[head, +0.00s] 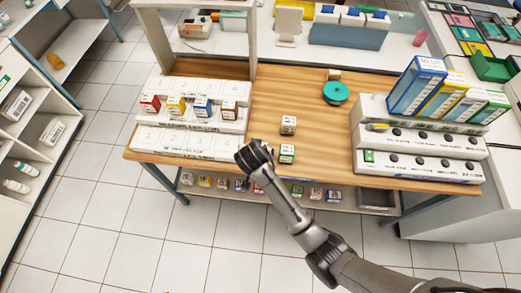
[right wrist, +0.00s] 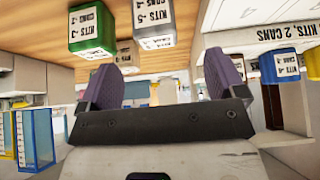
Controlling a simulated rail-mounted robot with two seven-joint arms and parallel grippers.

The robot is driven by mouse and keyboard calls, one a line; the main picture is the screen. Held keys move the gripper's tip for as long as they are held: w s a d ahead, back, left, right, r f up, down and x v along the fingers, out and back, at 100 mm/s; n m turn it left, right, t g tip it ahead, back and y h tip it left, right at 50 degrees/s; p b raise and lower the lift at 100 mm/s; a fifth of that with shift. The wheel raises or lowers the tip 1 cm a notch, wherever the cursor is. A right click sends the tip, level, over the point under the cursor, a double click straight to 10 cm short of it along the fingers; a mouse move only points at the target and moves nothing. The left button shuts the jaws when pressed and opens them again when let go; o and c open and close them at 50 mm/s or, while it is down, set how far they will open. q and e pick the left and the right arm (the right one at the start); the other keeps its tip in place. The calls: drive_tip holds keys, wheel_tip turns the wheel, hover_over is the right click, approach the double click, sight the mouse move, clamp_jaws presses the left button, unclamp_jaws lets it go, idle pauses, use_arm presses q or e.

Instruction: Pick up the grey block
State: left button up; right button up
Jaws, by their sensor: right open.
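In the right wrist view, which looks inverted, the grey block (right wrist: 154,24) is at the top, labelled KITS-5, beside the green block (right wrist: 92,30). My right gripper (head: 254,156) is over the table's front part, left of the green block. In its wrist view its two purple fingers (right wrist: 170,65) are spread with nothing between them; the grey block is beyond them, apart. My left gripper is not in view.
A white stepped rack (head: 190,142) with red, yellow, blue and brown blocks is left. Another rack (head: 418,165) with tall boxes is right. A teal round item (head: 336,93) lies behind.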

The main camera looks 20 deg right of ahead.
drive_tip(key=b+x, duration=0.1)
drive_tip(key=x, duration=0.4)
drive_tip(key=shift+d+f, duration=0.2)
drive_tip(key=shift+f, duration=0.05)
drive_tip(key=x, duration=0.2)
drive_tip(key=b+x, duration=0.1)
drive_tip(key=x, duration=0.1)
drive_tip(key=shift+d+f, duration=0.2)
drive_tip(key=shift+d, duration=0.1)
drive_tip(key=shift+w+f, duration=0.2)
drive_tip(key=c, duration=1)
